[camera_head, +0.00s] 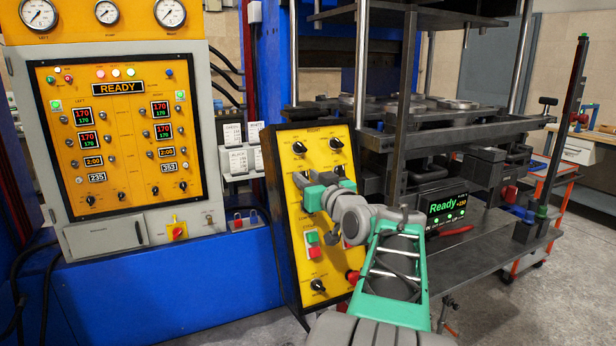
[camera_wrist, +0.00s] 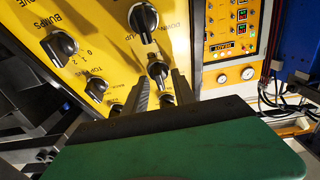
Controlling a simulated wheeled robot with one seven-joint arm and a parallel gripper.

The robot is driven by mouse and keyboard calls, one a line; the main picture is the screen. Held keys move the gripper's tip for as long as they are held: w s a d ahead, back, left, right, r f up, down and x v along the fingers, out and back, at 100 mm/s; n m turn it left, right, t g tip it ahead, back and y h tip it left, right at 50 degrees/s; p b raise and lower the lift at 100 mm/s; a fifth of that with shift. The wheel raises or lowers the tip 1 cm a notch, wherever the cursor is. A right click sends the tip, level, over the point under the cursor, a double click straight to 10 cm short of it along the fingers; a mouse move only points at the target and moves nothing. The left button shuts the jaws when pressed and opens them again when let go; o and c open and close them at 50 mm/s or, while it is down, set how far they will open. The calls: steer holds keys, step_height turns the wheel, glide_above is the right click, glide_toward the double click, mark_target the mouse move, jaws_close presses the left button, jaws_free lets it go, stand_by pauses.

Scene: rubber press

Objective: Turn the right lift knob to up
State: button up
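A yellow control panel headed RIGHT (camera_head: 322,158) stands in the middle of the head view, with black rotary knobs on it. My gripper (camera_head: 312,183) is in front of its middle and hides part of it. In the wrist view the panel appears turned over. My gripper's two grey fingers (camera_wrist: 161,80) stand apart, on either side of a black knob (camera_wrist: 158,70). I cannot tell whether they touch it. Another knob (camera_wrist: 143,20) lies beyond it, with the words UP and DOWN printed nearby. I cannot read for certain which setting the knob between my fingers has.
Nearby are a knob marked BUMPS (camera_wrist: 60,44), red and green push buttons (camera_head: 313,245) below my gripper, and a lower knob (camera_head: 317,285). The press table (camera_head: 480,245) with a Ready screen (camera_head: 446,210) stands right. A larger yellow panel (camera_head: 120,130) stands left.

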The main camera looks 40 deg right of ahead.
jaws_close()
stand_by(0.3)
steer(key=shift+a+m+h, duration=0.1)
steer(key=shift+m+h, duration=0.2)
steer(key=shift+m, duration=0.3)
steer(key=m+h, duration=0.1)
steer(key=m, duration=0.2)
steer(key=shift+m+g+b, duration=0.3)
steer(key=shift+g+b, duration=0.1)
steer(key=m+g+h, duration=0.1)
steer(key=m, duration=0.5)
steer(key=shift+g+h, duration=0.4)
steer(key=shift+m, duration=0.3)
jaws_free()
